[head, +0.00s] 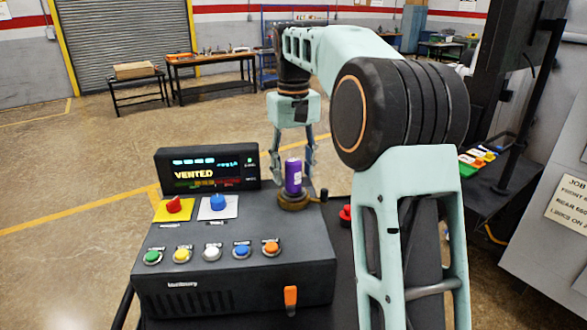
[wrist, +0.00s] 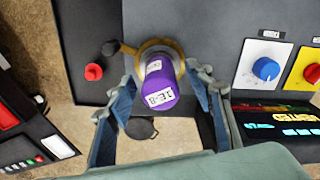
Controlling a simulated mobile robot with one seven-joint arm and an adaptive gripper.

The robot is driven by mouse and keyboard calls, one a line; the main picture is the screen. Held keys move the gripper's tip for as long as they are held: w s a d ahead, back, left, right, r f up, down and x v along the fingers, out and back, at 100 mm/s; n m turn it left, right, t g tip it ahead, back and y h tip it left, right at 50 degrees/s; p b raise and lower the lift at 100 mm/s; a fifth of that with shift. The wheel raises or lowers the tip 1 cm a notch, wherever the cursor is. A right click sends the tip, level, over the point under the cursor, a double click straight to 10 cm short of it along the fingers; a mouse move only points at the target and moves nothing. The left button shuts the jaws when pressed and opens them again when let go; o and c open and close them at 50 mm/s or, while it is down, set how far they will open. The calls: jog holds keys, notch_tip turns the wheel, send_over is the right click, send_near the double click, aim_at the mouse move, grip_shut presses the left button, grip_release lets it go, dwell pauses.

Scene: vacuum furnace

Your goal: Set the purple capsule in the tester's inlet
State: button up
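The purple capsule (head: 293,176) stands upright in the brass ring of the inlet (head: 294,202), at the back right of the dark tester (head: 235,290). In the wrist view the capsule (wrist: 160,84) shows its labelled end towards me, with the brass inlet ring (wrist: 172,45) around its far end. My gripper (head: 293,168) points down from above, one finger on each side of the capsule. In the wrist view my gripper (wrist: 165,85) is open, with gaps between the fingers and the capsule. How deep the capsule sits is hidden.
The tester's display (head: 207,172) reads VENTED. A red knob (head: 174,204), a blue knob (head: 217,203) and several coloured buttons lie left of the inlet. An orange switch (head: 290,297) is on the front. A red button (wrist: 93,71) stands near the inlet.

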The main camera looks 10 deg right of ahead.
jog(key=shift+r, duration=6)
